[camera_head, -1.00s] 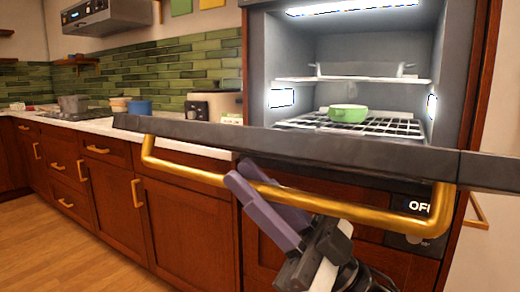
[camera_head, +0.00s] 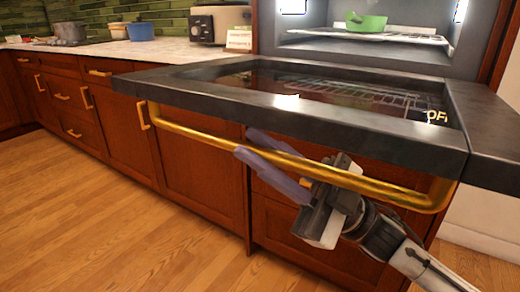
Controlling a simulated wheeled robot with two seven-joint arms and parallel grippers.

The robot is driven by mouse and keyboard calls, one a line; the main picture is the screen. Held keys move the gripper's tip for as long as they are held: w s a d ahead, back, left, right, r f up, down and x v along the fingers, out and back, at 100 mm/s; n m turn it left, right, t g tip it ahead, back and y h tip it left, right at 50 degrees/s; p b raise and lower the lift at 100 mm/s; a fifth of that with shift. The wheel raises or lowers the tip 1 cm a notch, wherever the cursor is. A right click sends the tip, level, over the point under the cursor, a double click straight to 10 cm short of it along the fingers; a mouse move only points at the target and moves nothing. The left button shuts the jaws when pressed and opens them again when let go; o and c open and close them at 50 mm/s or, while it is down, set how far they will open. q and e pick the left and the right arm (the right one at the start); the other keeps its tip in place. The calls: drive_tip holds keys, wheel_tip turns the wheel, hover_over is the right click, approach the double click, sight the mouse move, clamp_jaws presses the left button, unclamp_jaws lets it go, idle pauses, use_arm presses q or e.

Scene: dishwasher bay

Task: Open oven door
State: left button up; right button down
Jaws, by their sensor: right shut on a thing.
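The oven door (camera_head: 335,116) is dark-framed with a glass panel and is folded down, lying nearly flat in front of the oven cavity (camera_head: 315,40). Its long golden handle (camera_head: 390,192) runs along the door's front edge. My right gripper (camera_head: 262,165) comes up from the lower right, with its purple fingers around the handle near its middle, one finger above and one below. It is shut on the handle. Inside the oven, a green bowl (camera_head: 366,22) sits on a wire rack (camera_head: 400,37). My left gripper is not in view.
Red-brown cabinets (camera_head: 195,165) with golden pulls line the left under a white counter (camera_head: 140,50). A toaster (camera_head: 218,24), a blue cup (camera_head: 140,32) and a pot (camera_head: 68,32) stand on it. Wooden floor (camera_head: 100,220) at the left is clear.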

drive_tip(key=c, duration=2)
unclamp_jaws()
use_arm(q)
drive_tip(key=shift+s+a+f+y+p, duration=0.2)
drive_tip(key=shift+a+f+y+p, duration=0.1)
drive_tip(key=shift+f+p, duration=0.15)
use_arm(e)
drive_tip(key=v, duration=1)
drive_tip(key=shift+d+f, duration=0.1)
drive_tip(key=shift+f, duration=0.05)
